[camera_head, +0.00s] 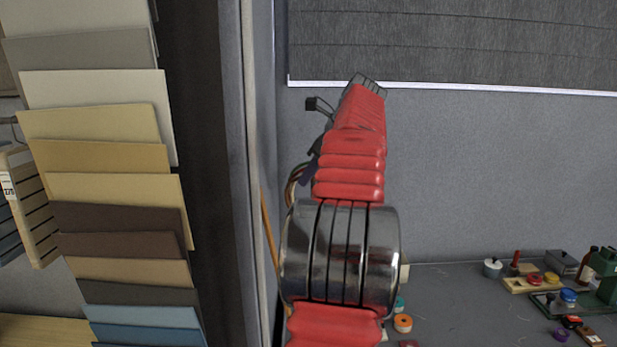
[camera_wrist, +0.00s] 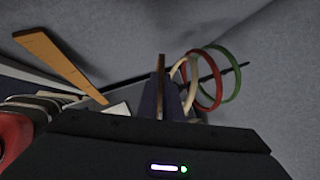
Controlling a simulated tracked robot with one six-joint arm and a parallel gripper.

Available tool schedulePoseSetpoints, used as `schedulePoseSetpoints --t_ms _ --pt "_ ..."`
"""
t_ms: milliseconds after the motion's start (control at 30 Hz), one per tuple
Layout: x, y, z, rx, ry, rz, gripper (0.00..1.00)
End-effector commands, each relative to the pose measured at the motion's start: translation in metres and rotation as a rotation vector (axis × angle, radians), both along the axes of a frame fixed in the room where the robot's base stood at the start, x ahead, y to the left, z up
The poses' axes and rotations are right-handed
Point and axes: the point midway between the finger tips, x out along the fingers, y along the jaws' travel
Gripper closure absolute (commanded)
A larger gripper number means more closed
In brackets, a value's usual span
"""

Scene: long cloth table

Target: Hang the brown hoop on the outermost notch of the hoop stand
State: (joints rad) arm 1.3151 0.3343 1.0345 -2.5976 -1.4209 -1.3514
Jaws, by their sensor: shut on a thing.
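In the wrist view my gripper (camera_wrist: 161,98) is shut on the brown hoop (camera_wrist: 161,66), which shows edge-on as a thin upright strip between the dark fingers. The hoop stand's dark bar (camera_wrist: 240,69) runs slantwise behind the fingers. A cream hoop (camera_wrist: 194,67), a red hoop (camera_wrist: 219,88) and a green hoop (camera_wrist: 238,86) hang around it, right of my gripper. The brown hoop's strip crosses the bar in the picture; I cannot tell whether the bar passes through it. The notches are too small to make out. In the head view my arm hides most of this.
An orange-brown strip (camera_wrist: 58,60) slants across the left of the wrist view. In the head view, a grey table (camera_head: 450,300) at right holds a lidded pot (camera_head: 492,268), a tray (camera_head: 519,286) and several small things. Panels of colour samples (camera_head: 110,150) fill the left.

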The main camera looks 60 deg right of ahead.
Motion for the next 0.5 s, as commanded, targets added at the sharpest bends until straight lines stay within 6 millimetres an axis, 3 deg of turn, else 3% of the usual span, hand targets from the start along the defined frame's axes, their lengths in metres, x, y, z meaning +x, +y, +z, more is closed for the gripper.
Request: schedulePoseSetpoints --t_ms 500 --pt "0.008 -0.016 -0.009 0.001 0.0 0.001 1.0"
